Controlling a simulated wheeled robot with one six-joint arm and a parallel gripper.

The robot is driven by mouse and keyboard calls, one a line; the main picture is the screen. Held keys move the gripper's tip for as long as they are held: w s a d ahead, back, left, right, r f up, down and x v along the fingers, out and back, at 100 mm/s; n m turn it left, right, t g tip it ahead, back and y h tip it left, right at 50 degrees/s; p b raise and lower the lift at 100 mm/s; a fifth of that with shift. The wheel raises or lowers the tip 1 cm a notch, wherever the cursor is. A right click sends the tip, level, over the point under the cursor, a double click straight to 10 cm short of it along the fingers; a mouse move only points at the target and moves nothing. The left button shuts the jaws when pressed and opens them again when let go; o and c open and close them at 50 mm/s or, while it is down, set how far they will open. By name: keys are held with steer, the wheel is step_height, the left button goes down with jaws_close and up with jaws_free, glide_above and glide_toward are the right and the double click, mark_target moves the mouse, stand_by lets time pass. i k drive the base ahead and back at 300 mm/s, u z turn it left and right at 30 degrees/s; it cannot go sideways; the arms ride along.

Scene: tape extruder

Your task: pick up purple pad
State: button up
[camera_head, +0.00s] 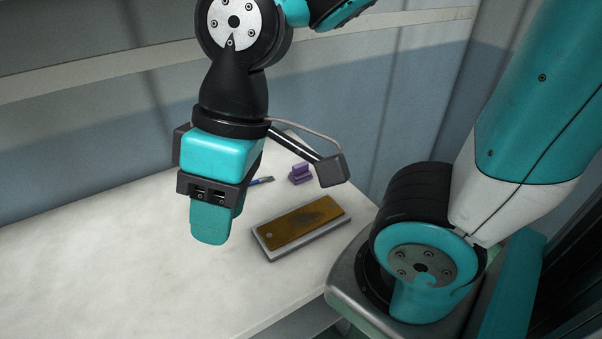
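The purple pad (300,173) is a small purple block standing on the white table (110,250), toward its back right. My gripper (211,222) points down over the table, to the left of the pad and nearer the camera, apart from it. One teal finger shows in front; the other finger is mostly hidden behind it, so the gap between them does not show. I see nothing held at the visible fingertip.
A grey tray with a brown-yellow plate (301,222) lies in front of the pad. A small blue item (262,180) lies just left of the pad, partly hidden by my gripper. Walls close off the back. The table's left and front are clear.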

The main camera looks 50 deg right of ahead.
mark_target(300, 173)
steer(key=k, duration=1.25)
steer(key=z, duration=0.65)
steer(key=i, duration=1.35)
steer(key=u, duration=0.5)
